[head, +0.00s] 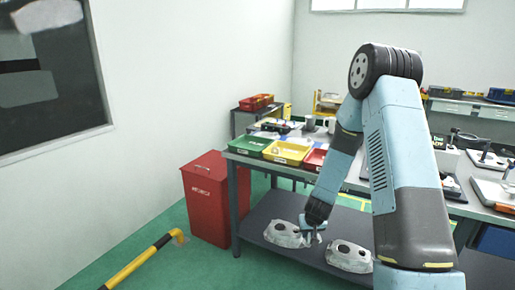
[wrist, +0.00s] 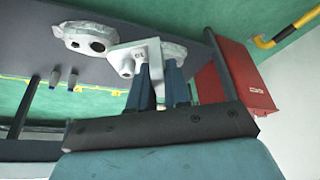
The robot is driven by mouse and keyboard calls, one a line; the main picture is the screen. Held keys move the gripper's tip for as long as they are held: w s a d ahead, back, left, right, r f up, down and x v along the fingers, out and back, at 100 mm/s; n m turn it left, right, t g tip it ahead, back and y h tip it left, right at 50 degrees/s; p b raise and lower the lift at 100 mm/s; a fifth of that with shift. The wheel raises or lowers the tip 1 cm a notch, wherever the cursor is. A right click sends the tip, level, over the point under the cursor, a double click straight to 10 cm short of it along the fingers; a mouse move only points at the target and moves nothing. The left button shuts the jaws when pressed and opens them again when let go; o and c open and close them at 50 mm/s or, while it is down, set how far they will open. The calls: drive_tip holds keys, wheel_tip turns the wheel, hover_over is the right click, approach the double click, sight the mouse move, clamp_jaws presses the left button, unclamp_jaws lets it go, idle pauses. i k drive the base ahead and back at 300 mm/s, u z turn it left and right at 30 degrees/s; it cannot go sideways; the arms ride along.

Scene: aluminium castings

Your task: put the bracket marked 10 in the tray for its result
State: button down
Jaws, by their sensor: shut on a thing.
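My gripper (head: 313,238) is low at the workbench's lower shelf, between two pale castings. In the wrist view my gripper (wrist: 160,72) is shut on a light grey metal bracket (wrist: 128,60), a flat plate with a round boss. A small dark mark shows on the plate, too small to read surely. In the head view the bracket is mostly hidden by the gripper. On the bench top stand a green tray (head: 250,153), a yellow tray (head: 286,159) and a red tray (head: 314,167), side by side. Their labels cannot be read.
One casting (head: 284,235) lies left of my gripper and another (head: 350,257) right of it, on the dark shelf (head: 258,217). The bench top overhangs this shelf. A red bin (head: 208,200) stands left of the bench, and a yellow-black rail (head: 145,262) is nearer.

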sight(251, 145)
drive_tip(key=z, duration=0.05)
drive_tip(key=i, duration=0.85)
drive_tip(key=u, duration=0.15)
